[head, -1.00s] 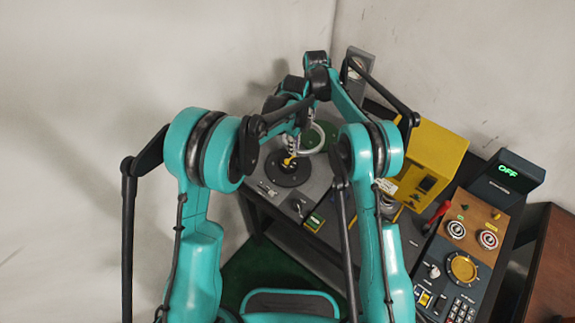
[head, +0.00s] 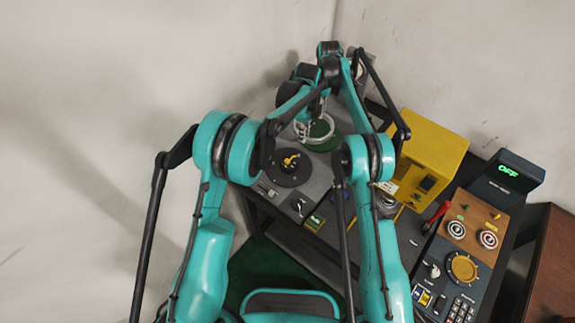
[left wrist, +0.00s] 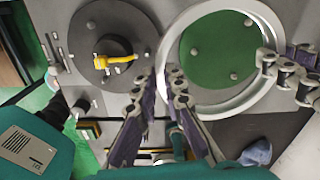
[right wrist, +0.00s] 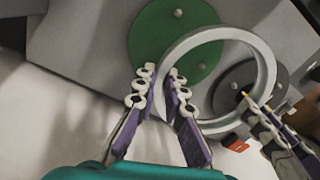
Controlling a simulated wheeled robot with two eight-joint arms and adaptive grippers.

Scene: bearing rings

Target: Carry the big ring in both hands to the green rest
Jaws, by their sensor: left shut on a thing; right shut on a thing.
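The big ring (head: 329,124) is pale grey metal and held level-looking above the bench, over part of the green rest (head: 323,146). In the left wrist view the ring (left wrist: 178,104) frames the green disc (left wrist: 218,52) with its small studs. In the right wrist view the ring (right wrist: 270,75) is offset from the disc (right wrist: 165,35). My left gripper (head: 298,128) is shut on the ring's near-left rim; its fingers (left wrist: 163,80) straddle the rim. My right gripper (right wrist: 161,78) is shut on the opposite rim. In the head view, arm links mostly hide the right fingers.
A dark round plate with a yellow handle (head: 289,162) stands near the ring on the grey bench. A yellow box (head: 428,160) and a control panel (head: 470,240) stand to the right. Walls are close behind and at left.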

